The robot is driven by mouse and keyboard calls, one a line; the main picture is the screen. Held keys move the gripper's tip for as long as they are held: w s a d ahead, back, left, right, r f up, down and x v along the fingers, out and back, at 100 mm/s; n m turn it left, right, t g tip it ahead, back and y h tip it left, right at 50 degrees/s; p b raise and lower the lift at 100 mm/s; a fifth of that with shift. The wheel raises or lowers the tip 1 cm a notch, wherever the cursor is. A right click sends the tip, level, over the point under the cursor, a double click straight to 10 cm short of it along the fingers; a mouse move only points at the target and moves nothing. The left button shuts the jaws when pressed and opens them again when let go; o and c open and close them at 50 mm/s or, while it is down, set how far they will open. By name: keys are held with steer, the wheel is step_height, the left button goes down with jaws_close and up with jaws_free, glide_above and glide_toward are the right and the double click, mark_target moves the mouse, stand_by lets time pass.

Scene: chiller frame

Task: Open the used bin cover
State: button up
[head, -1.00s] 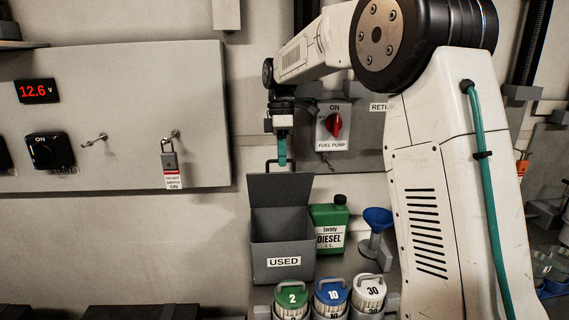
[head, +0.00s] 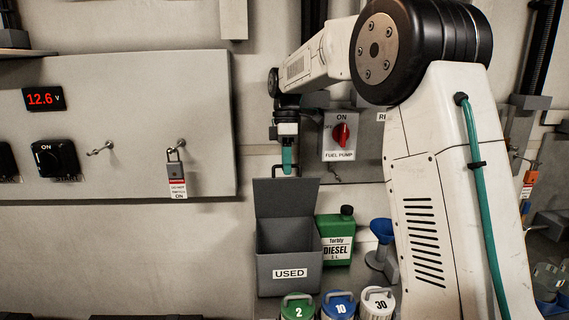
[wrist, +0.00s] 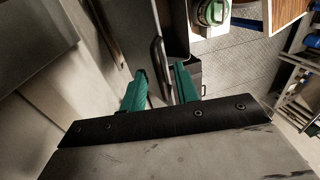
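The used bin (head: 290,272) is a dark grey box labelled USED. Its cover (head: 286,198) stands raised, nearly upright, at the back of the box, and the top of the box is open. A dark handle (wrist: 159,52) sits on the cover. My gripper (head: 287,168) points down just above the cover's upper edge. In the wrist view my gripper (wrist: 160,88) shows its two green fingers apart, with the handle in line with the gap between them. I see no finger pressed on the handle. How deep the handle lies between the fingers is unclear.
A green diesel can (head: 337,238) and a blue funnel (head: 382,231) stand right of the bin. Several numbered containers (head: 338,306) stand in front. The fuel pump switch (head: 341,135) is on the wall behind. A padlock (head: 176,172) hangs from the left panel.

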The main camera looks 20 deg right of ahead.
steer(key=v, duration=0.7)
steer(key=shift+r, duration=0.4)
steer(key=shift+w, duration=0.1)
jaws_close()
steer(key=s+r+m+t+y, duration=0.1)
steer(key=s+r+t, duration=0.2)
steer(key=s+t, duration=0.85)
steer(key=w+a+f+g, duration=0.1)
steer(key=w+f+g, duration=0.2)
steer(key=w+f, duration=0.4)
steer(key=shift+f, duration=1.05)
